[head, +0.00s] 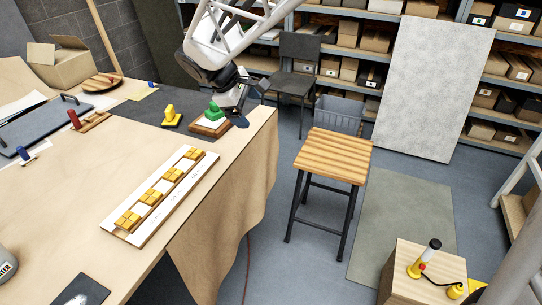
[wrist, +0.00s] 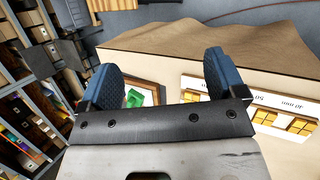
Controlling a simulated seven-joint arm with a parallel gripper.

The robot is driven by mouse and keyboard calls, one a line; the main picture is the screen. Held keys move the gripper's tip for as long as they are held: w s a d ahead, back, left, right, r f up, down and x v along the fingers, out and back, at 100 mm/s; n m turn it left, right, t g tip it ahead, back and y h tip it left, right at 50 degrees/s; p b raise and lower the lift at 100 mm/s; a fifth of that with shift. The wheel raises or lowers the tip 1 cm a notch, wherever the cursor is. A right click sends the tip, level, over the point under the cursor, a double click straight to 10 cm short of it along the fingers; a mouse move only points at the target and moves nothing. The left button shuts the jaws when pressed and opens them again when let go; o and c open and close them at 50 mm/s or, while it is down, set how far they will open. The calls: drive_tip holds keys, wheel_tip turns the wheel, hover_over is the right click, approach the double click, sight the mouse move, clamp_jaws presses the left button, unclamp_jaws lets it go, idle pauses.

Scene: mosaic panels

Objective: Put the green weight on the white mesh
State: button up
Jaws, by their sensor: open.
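The green weight (head: 214,110) appears to rest on the white mesh (head: 204,122), which sits in a wooden frame near the table's right edge. In the wrist view the green weight (wrist: 133,98) shows partly, inside the wooden frame (wrist: 152,87), with its lower part hidden by my gripper's body. My gripper (head: 239,110) is open, just right of the green weight in the head view, and looks apart from it. In the wrist view the two blue fingers of my gripper (wrist: 160,70) stand wide apart with nothing between their tips.
A yellow weight (head: 169,115) stands on a dark pad left of the frame. A white tray (head: 190,178) with several yellow blocks lies in front. A red-handled piece (head: 74,119) is farther left. A wooden stool (head: 331,154) stands off the table's right side.

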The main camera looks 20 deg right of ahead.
drive_tip(key=s+f+m+t+y, duration=0.1)
drive_tip(key=s+m+y, duration=0.4)
drive_tip(key=s, duration=2.3)
drive_tip(key=f+m, duration=0.1)
drive_tip(key=m, duration=0.3)
drive_tip(key=shift+a+m+y, duration=0.4)
